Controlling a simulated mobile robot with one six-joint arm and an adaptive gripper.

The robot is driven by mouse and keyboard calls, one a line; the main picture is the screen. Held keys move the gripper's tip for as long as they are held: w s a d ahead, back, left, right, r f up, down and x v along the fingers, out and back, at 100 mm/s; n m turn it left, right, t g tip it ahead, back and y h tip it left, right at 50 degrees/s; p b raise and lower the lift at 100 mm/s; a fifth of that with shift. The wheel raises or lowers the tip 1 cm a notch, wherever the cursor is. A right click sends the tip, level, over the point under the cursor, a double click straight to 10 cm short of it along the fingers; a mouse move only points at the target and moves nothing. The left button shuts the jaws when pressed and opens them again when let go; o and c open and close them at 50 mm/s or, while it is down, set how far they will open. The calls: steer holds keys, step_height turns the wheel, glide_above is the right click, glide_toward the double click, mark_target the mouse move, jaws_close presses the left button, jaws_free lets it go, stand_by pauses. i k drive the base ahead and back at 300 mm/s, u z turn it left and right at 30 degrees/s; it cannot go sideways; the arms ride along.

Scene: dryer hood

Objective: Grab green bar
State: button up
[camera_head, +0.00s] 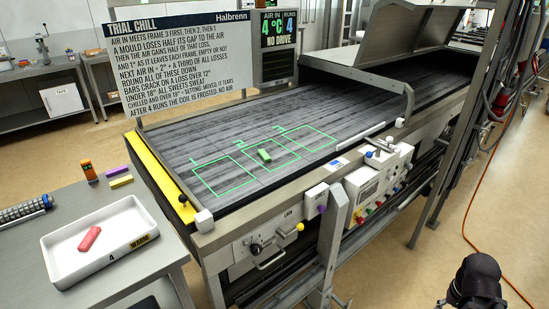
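The green bar (264,155) lies flat on the dark slatted belt (215,132), inside the middle of three green outlined frames, the one marked 2. Nothing covers it. A black rounded part at the bottom right, which looks like my gripper (476,284), is far from the bar, out past the machine's front side. Its fingers cannot be made out, so I cannot tell whether it is open or shut. The frames marked 1 and 3 look empty.
A hood (385,40) covers the belt's far end. A sign (185,60) stands behind the belt; its display reads 4 °C and 4 runs. A side table holds a white tray (60,275) with a red bar (89,238), and yellow (121,182) and purple (117,171) bars. Posts stand along the front.

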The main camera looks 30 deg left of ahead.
mark_target(263, 153)
steer(key=z, duration=0.1)
steer(key=k, duration=1.45)
steer(key=u, duration=1.35)
steer(key=i, duration=1)
steer(key=z, duration=0.05)
